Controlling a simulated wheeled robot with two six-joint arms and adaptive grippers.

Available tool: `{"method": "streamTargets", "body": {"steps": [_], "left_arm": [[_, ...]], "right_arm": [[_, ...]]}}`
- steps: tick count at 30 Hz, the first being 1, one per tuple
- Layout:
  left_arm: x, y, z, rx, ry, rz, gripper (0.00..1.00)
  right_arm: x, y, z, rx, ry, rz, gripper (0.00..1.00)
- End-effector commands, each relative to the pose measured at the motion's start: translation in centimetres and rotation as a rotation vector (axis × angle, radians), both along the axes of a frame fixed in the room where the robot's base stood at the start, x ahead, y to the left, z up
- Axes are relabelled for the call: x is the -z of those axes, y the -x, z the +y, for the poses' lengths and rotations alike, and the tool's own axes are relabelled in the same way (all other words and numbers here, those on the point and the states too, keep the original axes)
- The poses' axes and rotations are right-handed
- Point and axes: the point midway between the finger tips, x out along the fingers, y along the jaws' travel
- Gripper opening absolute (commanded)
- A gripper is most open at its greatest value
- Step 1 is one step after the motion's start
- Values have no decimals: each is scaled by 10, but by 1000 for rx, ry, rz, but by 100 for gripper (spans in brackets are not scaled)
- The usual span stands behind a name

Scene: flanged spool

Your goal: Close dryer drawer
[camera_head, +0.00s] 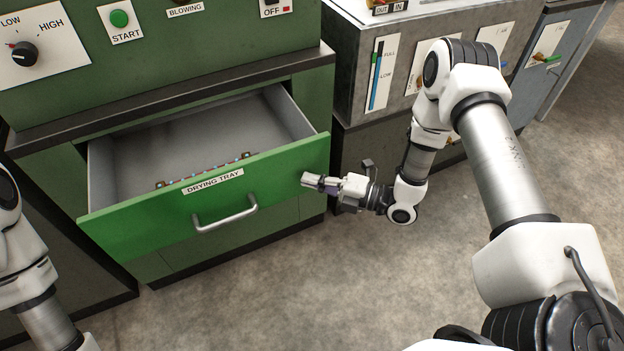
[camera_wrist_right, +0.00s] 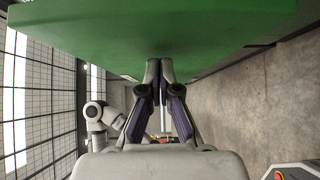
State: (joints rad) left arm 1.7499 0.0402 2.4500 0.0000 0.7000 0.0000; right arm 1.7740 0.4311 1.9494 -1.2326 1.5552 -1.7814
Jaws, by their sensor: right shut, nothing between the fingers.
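The dryer drawer (camera_head: 120,222), with a green front labelled "DRYING TRAY", is pulled out of the green dryer (camera_head: 160,60). A silver bar handle (camera_head: 225,215) is on its front. A row of small coloured pieces (camera_head: 205,170) lies inside, partly hidden by the front panel. My right gripper (camera_head: 306,180) is shut and empty, at the right end of the drawer front. In the right wrist view its fingertips (camera_wrist_right: 160,64) meet at the green panel (camera_wrist_right: 160,30); I cannot tell whether they touch it. My left gripper is out of view; only part of that arm shows.
A grey machine (camera_head: 350,75) with a slider panel stands to the right of the dryer, behind my right arm. The concrete floor (camera_head: 270,300) in front of the drawer is clear. A dark ledge (camera_head: 170,95) runs above the drawer.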

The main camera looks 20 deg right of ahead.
Motion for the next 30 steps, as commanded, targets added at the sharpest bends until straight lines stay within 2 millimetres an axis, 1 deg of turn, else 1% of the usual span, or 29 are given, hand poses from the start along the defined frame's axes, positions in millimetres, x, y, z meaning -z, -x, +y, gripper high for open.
{"method": "streamTargets", "body": {"steps": [3, 13, 17, 20, 23, 26, 30], "left_arm": [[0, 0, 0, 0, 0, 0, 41], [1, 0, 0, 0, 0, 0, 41], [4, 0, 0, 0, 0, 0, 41], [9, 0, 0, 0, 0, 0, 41], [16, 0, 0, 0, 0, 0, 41], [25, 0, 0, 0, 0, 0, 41], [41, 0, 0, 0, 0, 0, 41]], "right_arm": [[0, -4, 0, -1, 0, 0, 0], [0, -5, 0, -1, 0, 0, 0], [1, -11, 0, -1, 1, -1, 0], [2, -21, 1, 0, 2, -2, 0], [3, -36, 2, -2, 2, -4, 0], [4, -57, 2, -1, 3, -6, 0], [5, -91, 3, -2, 3, -6, 0]]}}
